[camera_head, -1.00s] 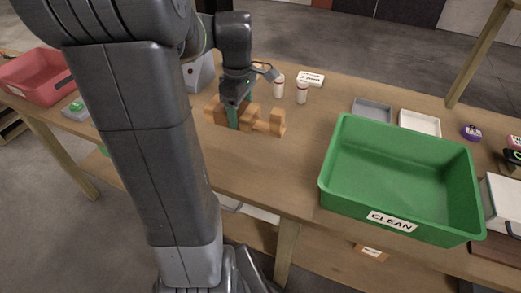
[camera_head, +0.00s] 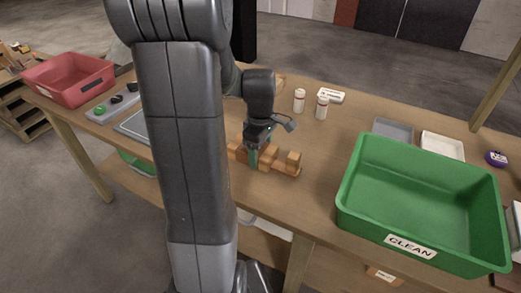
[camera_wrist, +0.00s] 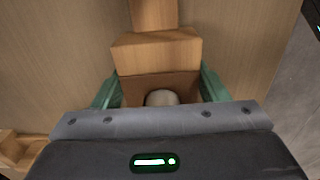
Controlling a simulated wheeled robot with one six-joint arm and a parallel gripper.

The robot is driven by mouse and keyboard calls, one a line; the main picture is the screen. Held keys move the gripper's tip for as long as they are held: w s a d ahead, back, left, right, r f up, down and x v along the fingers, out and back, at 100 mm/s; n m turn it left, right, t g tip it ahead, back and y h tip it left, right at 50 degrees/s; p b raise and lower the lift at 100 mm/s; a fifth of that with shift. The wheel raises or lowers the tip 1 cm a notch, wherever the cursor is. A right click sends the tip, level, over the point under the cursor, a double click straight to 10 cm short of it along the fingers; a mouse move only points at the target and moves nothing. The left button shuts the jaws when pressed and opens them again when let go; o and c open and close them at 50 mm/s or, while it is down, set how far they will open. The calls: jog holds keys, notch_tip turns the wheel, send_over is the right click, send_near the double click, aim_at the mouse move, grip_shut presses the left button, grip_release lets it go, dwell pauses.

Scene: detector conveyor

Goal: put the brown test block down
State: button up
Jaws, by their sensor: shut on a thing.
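The brown test block (camera_head: 293,162) is a wooden piece with several blocky raised parts, at the table's middle near its front edge. My gripper (camera_head: 252,160) points down with its green fingers shut on it. In the wrist view a brown part (camera_wrist: 133,88) of it lies between the fingers, and lighter parts (camera_wrist: 157,52) reach up the picture. A pale dome shows between the fingers; I cannot tell what it belongs to. The block is at or just above the tabletop; its underside is hidden, so I cannot tell if it touches.
A green CLEAN bin (camera_head: 375,225) stands right on the wooden table (camera_head: 310,205). Two white bottles (camera_head: 299,101) and a small white box (camera_head: 331,95) stand behind the block. A red bin (camera_head: 68,78) is far left. Bare table lies between block and green bin.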

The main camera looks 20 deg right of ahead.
jog(key=shift+f, duration=0.2)
jog(key=o, duration=1.2)
jog(key=shift+r, duration=0.15)
notch_tip(320, 180, up, 12)
jog(key=shift+r+p, duration=0.1)
jog(key=shift+p, duration=0.45)
